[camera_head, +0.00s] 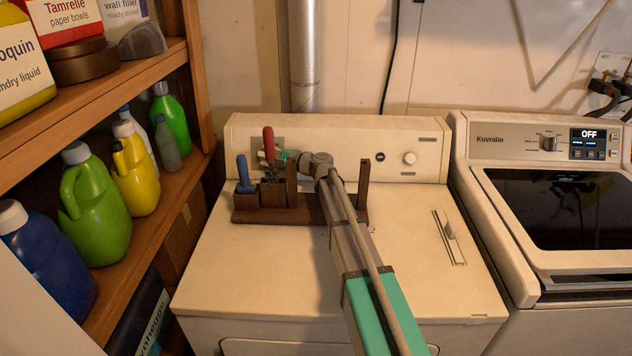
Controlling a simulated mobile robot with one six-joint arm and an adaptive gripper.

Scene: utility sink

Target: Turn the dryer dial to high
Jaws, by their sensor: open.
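The white dryer (250,265) stands in the middle, with a raised control panel (340,135) along its back. A round pale knob (409,158) is on the panel's right side, in clear view. A grey plate (265,142) is on the panel's left side. A dial there, if any, is hidden by a red-handled tool and my gripper. My gripper (278,157) is open, small in view, in front of this left part of the panel. Contact with the panel cannot be told. I cannot read any dial marking or setting.
A dark wooden tool holder (240,216) stands on the dryer top below my gripper, with a blue-handled tool (243,172) and the red-handled tool (268,146). A shelf (150,240) with several bottles is at left. A washer (490,210) showing OFF is at right.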

